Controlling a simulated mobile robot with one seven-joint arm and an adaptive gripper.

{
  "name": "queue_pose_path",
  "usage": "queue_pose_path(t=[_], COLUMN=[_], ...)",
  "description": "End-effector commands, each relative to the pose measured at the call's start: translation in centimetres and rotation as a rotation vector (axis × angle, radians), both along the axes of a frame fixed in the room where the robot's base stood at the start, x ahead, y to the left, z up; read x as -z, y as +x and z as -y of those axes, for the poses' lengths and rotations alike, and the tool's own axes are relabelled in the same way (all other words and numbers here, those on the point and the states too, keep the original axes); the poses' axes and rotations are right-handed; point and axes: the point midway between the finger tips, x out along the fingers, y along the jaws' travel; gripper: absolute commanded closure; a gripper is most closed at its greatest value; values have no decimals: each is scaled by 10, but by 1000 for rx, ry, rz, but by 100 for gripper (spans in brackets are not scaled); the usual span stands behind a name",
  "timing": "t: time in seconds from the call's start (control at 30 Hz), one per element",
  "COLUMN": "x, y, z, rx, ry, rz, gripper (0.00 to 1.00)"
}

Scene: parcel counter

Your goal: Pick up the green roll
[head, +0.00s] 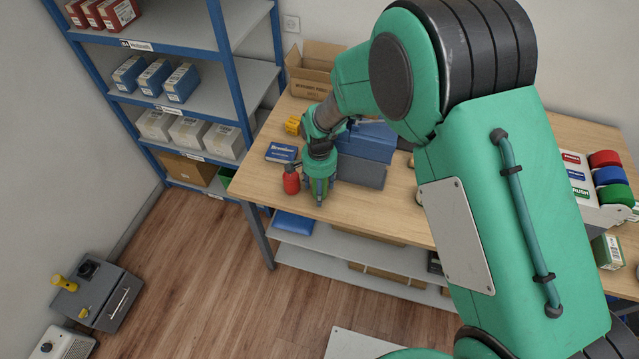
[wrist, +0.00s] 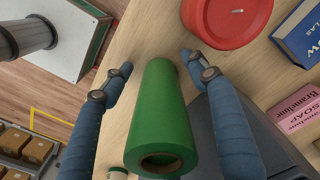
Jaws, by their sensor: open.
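The green roll (wrist: 160,112) shows in the wrist view as a long green cylinder with a brown core hole at its near end. It appears to stand on the wooden counter (wrist: 150,30). My gripper (wrist: 157,64) is open, with one blue finger on each side of the roll. I see a gap at the left finger; whether the right finger touches the roll I cannot tell. In the head view my gripper (head: 319,192) is low at the counter's front left edge, and its fingers largely hide the roll.
A red round object (wrist: 226,18) is close beyond the right finger. A blue book (head: 282,152) and a grey-blue box (head: 365,157) are near my gripper. A dispenser with red, blue and green rolls (head: 607,177) is at the far right. Shelves (head: 190,60) stand at the left.

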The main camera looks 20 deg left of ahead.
Motion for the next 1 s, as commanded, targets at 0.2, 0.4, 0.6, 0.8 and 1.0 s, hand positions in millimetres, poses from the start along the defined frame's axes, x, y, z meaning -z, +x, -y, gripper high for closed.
queue_pose_path(t=[0.2, 0.4, 0.6, 0.8, 1.0], x=[0, 0, 0, 0, -2], y=[0, 0, 0, 0, 0], z=[0, 0, 0, 0, 0], rx=[0, 0, 0, 0, 0], ry=[0, 0, 0, 0, 0], rz=[0, 0, 0, 0, 0], gripper=[42, 42, 81, 94, 94])
